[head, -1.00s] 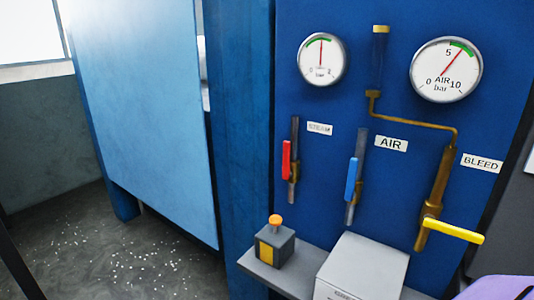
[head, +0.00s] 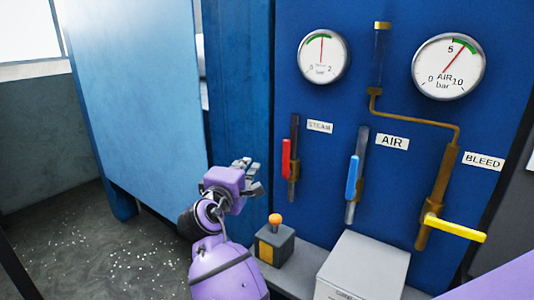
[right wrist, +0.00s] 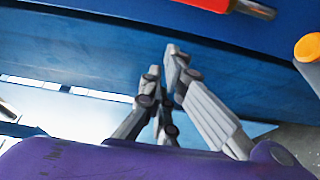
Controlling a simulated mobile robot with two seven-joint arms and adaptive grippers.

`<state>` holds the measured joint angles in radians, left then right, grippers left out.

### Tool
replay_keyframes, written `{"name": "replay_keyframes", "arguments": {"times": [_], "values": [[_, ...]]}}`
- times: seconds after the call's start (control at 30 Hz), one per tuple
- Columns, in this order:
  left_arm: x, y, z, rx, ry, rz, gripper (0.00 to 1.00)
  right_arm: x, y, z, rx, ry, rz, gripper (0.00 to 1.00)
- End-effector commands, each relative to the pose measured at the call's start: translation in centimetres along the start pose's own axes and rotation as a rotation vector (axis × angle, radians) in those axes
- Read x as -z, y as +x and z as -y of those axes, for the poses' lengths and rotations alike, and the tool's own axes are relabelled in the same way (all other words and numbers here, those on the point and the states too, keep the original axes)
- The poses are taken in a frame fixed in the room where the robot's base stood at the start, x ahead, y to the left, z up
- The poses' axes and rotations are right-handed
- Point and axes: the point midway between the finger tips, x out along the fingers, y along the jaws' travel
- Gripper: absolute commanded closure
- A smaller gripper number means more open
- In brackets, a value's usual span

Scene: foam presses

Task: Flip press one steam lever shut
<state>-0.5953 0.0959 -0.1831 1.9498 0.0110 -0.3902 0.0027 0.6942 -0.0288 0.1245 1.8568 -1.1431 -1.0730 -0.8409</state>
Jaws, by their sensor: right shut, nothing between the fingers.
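The red steam lever (head: 286,158) stands upright along its thin dark vertical pipe, beside the STEAM label (head: 320,127) on the blue panel. In the right wrist view the red lever (right wrist: 207,4) shows at the top edge, partly cut off. My right gripper (head: 252,176) is just left of and a little below the lever, in front of the blue post, apart from it. Its fingers (right wrist: 164,62) are together with nothing between them. My left gripper is in neither view.
A grey box with an orange button (head: 275,220) stands on the shelf below the lever. A white box (head: 362,265) is to its right. The blue air lever (head: 352,177), yellow bleed lever (head: 455,229) and two gauges share the panel.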

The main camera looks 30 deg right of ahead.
Motion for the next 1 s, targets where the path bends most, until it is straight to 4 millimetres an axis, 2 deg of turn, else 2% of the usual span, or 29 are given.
{"name": "replay_keyframes", "arguments": {"times": [0.1, 0.4, 0.53, 0.67, 1.0], "values": [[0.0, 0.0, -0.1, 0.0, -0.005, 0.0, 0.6, -0.1, 0.1, -0.9, -0.009, -0.008, 0.016, 1.0], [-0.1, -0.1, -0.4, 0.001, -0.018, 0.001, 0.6, 0.0, 0.1, -0.9, -0.01, -0.007, 0.015, 1.0], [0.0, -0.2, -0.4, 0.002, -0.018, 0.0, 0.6, 0.0, 1.0, -1.0, -0.011, -0.006, 0.014, 1.0], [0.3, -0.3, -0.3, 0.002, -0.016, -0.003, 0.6, -0.1, 3.0, -1.3, -0.013, -0.007, 0.016, 1.0], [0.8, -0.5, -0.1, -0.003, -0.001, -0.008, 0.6, -0.2, 10.3, -1.2, -0.011, -0.006, 0.015, 1.0]]}}
